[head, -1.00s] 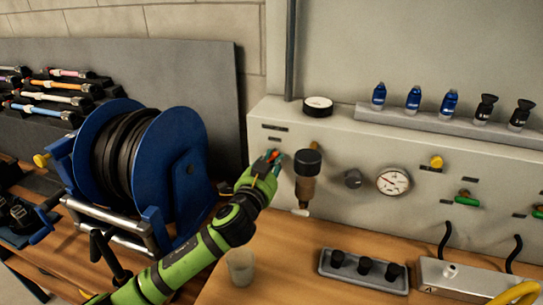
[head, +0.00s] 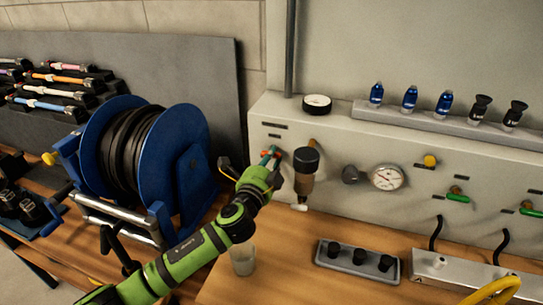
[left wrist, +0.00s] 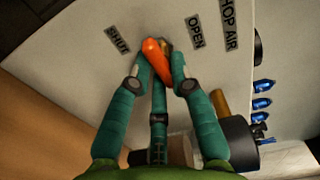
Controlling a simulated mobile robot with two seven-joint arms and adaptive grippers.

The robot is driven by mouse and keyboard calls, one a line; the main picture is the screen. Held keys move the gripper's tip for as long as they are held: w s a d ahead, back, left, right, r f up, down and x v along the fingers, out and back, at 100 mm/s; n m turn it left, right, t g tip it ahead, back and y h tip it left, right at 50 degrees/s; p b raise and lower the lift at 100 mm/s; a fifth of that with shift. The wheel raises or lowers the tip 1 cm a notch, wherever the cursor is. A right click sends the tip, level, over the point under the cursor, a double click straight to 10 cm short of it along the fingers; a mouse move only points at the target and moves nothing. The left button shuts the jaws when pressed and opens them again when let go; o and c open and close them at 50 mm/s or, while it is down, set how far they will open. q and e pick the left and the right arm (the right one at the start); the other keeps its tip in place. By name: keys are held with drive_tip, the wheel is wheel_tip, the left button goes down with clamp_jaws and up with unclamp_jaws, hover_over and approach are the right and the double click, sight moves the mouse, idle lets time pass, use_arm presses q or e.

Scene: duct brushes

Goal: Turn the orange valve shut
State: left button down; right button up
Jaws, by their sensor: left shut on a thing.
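The orange valve handle (left wrist: 156,58) shows in the left wrist view, on the pale panel between a SHUT label (left wrist: 118,39) and an OPEN label (left wrist: 195,32). Its free end leans up and left, nearer the SHUT label. My left gripper (left wrist: 160,66) is shut on the handle, with teal fingers on both sides of it. In the head view the left gripper (head: 271,158) is at the panel's left part, and its fingers mostly hide the valve. My right gripper is in neither view.
A black-topped brown cylinder (head: 305,165) stands out from the panel just right of the gripper. A gauge (head: 387,177) is further right. A blue hose reel (head: 180,140) is close on the left. A clear cup (head: 242,260) stands below the forearm.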

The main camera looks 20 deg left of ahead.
use_arm(q)
drive_tip(key=shift+m, duration=0.4)
drive_tip(key=c, duration=1.1)
unclamp_jaws()
drive_tip(key=s, duration=1.2)
drive_tip(key=shift+a, duration=0.3)
drive_tip(key=shift+f, duration=0.1)
